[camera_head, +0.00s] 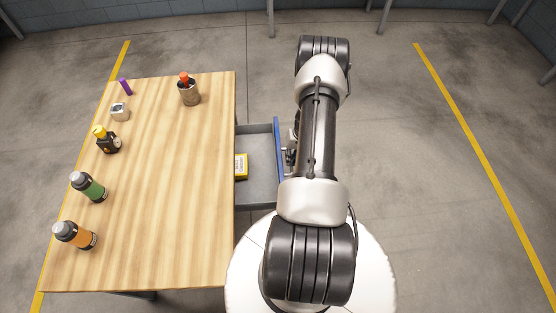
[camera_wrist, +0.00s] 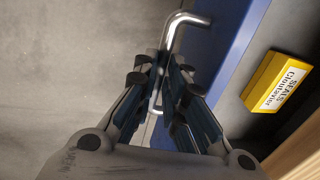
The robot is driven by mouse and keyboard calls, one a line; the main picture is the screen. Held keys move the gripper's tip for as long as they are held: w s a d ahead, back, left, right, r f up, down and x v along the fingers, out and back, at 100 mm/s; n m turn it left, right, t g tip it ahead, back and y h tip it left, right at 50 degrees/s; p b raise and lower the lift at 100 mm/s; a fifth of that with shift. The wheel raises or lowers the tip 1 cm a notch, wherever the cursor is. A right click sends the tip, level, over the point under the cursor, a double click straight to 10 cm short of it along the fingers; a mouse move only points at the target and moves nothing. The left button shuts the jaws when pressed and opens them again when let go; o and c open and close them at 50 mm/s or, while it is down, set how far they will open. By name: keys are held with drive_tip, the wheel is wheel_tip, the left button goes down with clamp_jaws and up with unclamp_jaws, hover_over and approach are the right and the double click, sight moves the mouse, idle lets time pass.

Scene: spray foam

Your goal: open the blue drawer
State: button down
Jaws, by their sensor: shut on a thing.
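The blue drawer (camera_head: 279,160) stands pulled out from the right side of the wooden table, with its grey inside showing. Its blue front also shows in the wrist view (camera_wrist: 222,58). A bent metal handle (camera_wrist: 186,22) is fixed to the blue front. My gripper (camera_wrist: 162,88) is shut on the handle, with its fingers on both sides of the bar. In the head view my gripper (camera_head: 291,150) is at the outer face of the drawer front, partly hidden by my arm. A yellow box (camera_head: 240,166) with a printed label lies inside the drawer; it also shows in the wrist view (camera_wrist: 277,82).
On the wooden table (camera_head: 165,200) stand an orange bottle (camera_head: 76,235), a green bottle (camera_head: 89,187), a dark bottle with yellow cap (camera_head: 107,140), a small whitish block (camera_head: 119,112), a purple item (camera_head: 125,86) and a red-topped container (camera_head: 188,89). The floor right of my arm is clear.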

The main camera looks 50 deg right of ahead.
drive_tip(key=shift+s+d, duration=0.7)
drive_tip(key=shift+s, duration=0.1)
drive_tip(key=c, duration=1.9)
unclamp_jaws()
drive_tip(key=r, duration=0.4)
drive_tip(key=s+d+r, duration=0.1)
drive_tip(key=r, duration=0.6)
drive_tip(key=shift+s+d+r, duration=0.2)
drive_tip(key=shift+s+r, duration=0.15)
drive_tip(key=shift+r, duration=0.05)
